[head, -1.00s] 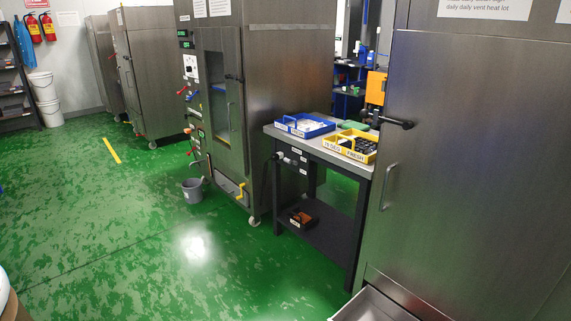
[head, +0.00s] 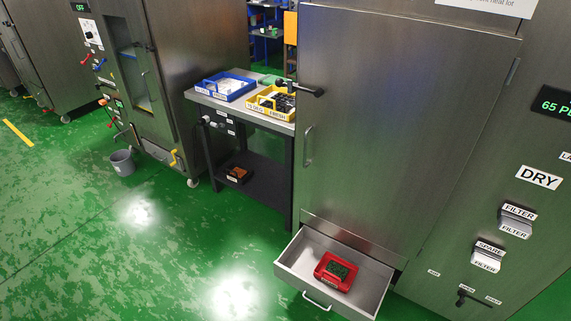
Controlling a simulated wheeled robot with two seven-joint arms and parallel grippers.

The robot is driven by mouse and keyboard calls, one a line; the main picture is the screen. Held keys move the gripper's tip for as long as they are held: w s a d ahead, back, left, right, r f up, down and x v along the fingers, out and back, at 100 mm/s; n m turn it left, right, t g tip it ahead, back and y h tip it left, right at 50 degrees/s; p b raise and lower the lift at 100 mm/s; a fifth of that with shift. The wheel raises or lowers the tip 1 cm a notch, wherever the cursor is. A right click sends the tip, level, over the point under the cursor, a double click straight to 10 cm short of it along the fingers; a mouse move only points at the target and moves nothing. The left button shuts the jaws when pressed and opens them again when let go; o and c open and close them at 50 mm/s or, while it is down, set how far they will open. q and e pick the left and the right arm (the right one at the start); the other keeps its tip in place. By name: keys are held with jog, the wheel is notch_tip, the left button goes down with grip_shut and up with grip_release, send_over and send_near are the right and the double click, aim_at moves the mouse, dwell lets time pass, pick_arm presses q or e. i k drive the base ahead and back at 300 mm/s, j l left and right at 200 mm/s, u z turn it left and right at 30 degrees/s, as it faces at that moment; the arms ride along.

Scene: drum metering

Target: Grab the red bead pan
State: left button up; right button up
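The red bead pan (head: 335,271) sits inside an open metal drawer (head: 291,262) low on the front of the steel cabinet at right. The pan is red with dark green contents and a label on its front side. It lies toward the right part of the drawer floor, with bare drawer floor to its left. Neither of my grippers shows in the head view.
The steel cabinet (head: 395,130) rises above the drawer, with a control panel labelled DRY (head: 539,177) to its right. A table (head: 262,131) left of it carries a blue tray (head: 227,87) and a yellow tray (head: 271,104). The green floor (head: 190,265) in front is clear.

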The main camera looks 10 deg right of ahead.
aim_at(338, 273)
jog(key=z, duration=0.85)
jog(key=i+j, duration=0.1)
jog(key=i+z, duration=0.05)
jog(key=i, duration=0.05)
